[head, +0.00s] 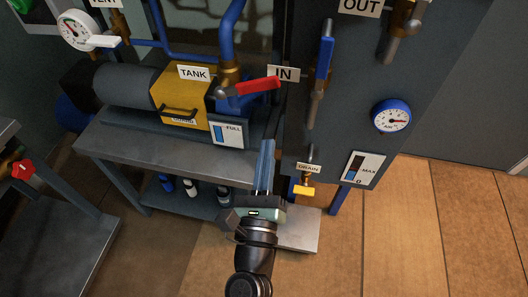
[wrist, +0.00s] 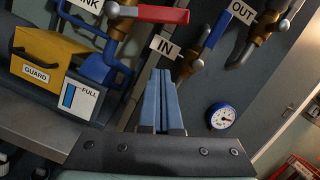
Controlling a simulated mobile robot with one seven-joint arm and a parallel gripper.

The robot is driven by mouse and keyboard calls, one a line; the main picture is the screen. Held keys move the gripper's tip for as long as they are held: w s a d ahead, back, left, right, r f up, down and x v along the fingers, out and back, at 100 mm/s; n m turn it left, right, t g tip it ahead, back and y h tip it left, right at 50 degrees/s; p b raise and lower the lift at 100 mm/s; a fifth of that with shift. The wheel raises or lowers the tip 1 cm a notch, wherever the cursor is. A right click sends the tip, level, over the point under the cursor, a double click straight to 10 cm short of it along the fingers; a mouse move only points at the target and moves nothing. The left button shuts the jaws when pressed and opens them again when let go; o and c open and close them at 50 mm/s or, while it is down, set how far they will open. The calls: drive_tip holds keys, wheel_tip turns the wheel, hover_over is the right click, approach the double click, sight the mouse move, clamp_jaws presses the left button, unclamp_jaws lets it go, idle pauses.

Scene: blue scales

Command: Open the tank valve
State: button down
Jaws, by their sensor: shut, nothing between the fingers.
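The TANK label (head: 193,73) hangs beside a brass and blue pipe at the yellow box. Next to it, a valve with a red lever handle (head: 257,86) points right, close to the IN label (head: 284,74). The red handle also shows at the top of the wrist view (wrist: 161,13), with its brass body at the left end. My gripper (head: 267,143) has its blue fingers together and empty. It is below the red handle in the head view and apart from it. The fingers (wrist: 160,73) point up below the IN label in the wrist view.
A yellow GUARD box (wrist: 42,55) with a black handle and a FULL gauge (head: 227,133) sit on a grey bench. At right, a panel carries a blue-handled valve (head: 325,57), a yellow DRAIN valve (head: 304,190), a blue dial (head: 391,116) and the OUT valve. Wooden floor is clear at right.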

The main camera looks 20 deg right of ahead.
sight(246, 88)
drive_tip(key=w+d+r+p, duration=0.1)
drive_tip(key=w+r+p, duration=0.3)
drive_tip(key=w+r, duration=0.1)
drive_tip(key=shift+x, duration=0.8)
drive_tip(key=shift+r+n+p, duration=0.25)
drive_tip(key=shift+n+p, duration=0.15)
drive_tip(key=shift+p, duration=0.15)
